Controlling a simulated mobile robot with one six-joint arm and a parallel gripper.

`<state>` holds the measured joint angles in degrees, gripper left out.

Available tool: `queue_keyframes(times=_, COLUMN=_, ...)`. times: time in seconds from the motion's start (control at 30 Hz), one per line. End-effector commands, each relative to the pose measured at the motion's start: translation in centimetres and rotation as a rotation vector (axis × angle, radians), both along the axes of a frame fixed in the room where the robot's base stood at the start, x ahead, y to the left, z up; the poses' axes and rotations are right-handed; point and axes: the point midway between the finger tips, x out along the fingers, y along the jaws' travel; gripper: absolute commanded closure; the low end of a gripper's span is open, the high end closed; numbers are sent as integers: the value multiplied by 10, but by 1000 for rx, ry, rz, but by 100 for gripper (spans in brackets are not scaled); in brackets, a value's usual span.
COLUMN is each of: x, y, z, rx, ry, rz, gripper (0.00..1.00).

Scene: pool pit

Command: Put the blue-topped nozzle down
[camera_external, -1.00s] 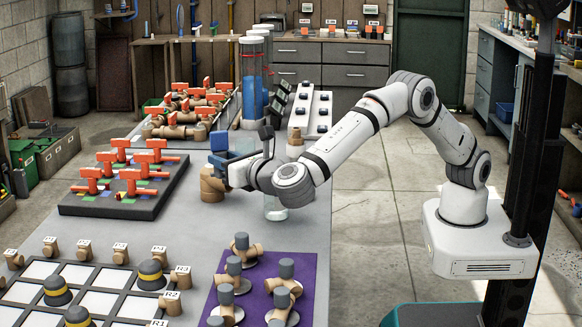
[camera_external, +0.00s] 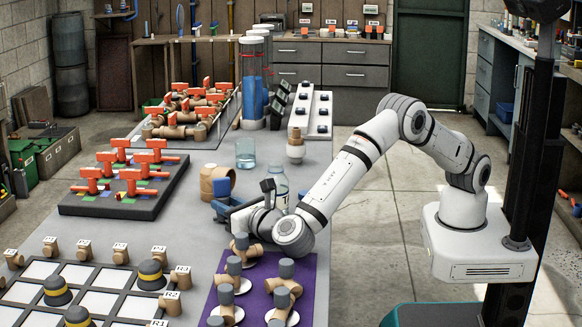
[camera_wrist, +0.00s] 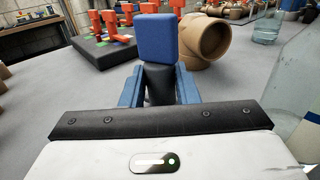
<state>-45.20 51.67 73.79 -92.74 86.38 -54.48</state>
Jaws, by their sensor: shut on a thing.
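The blue-topped nozzle (camera_wrist: 157,40) has a square blue top and a dark body. In the wrist view it stands upright between the blue fingers of my gripper (camera_wrist: 159,90), which is shut on its dark body. In the external view my gripper (camera_external: 227,208) is low over the grey table (camera_external: 195,235), just in front of a brown pipe elbow (camera_external: 207,181). The nozzle's blue top (camera_external: 222,188) shows there in part, in front of the elbow. The nozzle's lower end is hidden, so I cannot tell whether it touches the table.
A clear bottle (camera_external: 279,180) stands close behind my wrist, with a glass (camera_external: 245,153) farther back. A purple mat (camera_external: 255,283) with several grey-topped fittings is in front. A dark board (camera_external: 110,201) with red valves lies left. Bare table lies between.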

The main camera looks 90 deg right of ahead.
Motion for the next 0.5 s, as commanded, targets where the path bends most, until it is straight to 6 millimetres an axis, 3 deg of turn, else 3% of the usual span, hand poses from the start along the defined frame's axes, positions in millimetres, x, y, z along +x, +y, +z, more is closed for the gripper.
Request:
queue_keyframes(times=0.17, x=0, y=0, z=-3, rx=-1, ry=1, rz=0, gripper=95)
queue_keyframes(times=0.2, x=0, y=0, z=-3, rx=0, ry=0, rz=0, gripper=70)
queue_keyframes(times=0.43, x=0, y=0, z=-2, rx=0, ry=0, rz=0, gripper=51)
queue_keyframes(times=0.5, x=0, y=0, z=-2, rx=0, ry=0, rz=0, gripper=50)
